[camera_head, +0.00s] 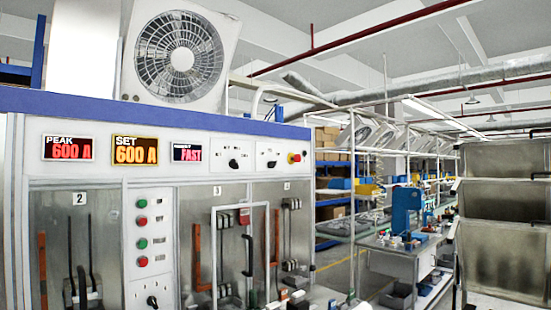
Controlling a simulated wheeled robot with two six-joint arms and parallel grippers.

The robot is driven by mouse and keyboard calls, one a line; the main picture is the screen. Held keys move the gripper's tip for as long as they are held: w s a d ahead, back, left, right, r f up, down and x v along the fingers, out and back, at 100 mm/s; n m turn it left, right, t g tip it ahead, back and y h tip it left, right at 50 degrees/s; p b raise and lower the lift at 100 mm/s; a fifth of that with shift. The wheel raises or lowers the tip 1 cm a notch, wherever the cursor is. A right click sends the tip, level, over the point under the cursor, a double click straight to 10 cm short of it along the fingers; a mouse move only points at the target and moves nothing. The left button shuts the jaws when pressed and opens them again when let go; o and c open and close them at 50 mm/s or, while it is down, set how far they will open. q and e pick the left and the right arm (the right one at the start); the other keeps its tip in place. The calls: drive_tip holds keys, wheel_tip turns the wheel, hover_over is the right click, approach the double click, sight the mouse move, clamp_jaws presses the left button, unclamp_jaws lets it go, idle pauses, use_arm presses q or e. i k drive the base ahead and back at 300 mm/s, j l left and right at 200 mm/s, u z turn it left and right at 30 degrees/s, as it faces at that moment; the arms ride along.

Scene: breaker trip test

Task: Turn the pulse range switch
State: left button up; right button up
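The breaker test cabinet (70,130) fills the left of the head view. Its upper panel carries two black rotary knobs, a left one (234,163) and a right one (271,163). A third black rotary knob (152,301) sits low on the button panel, near the bottom edge. The small labels are too blurred to tell which knob is the pulse range switch. The PEAK display (68,148) reads 600 A, the SET display (135,150) reads 600 A, and a smaller display (187,152) reads FAST. Neither gripper can be made out in this view.
A red button (294,158) sits right of the knobs. Green and red push buttons (142,220) line the panel below the displays. Clear-fronted bays, one with a door handle (248,255), fill the lower cabinet. Small items crowd the bottom middle. A workbench (400,260) stands further right.

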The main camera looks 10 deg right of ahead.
sight(233, 164)
drive_tip(key=u, duration=1.45)
drive_tip(key=z, duration=1.45)
drive_tip(key=i+l+z, duration=0.1)
drive_tip(key=l, duration=0.35)
drive_tip(key=i+l+z, duration=0.15)
drive_tip(key=i+l, duration=0.15)
drive_tip(key=l, duration=0.15)
drive_tip(key=i+l+z, duration=0.1)
drive_tip(key=i+l, duration=0.15)
drive_tip(key=l, duration=0.15)
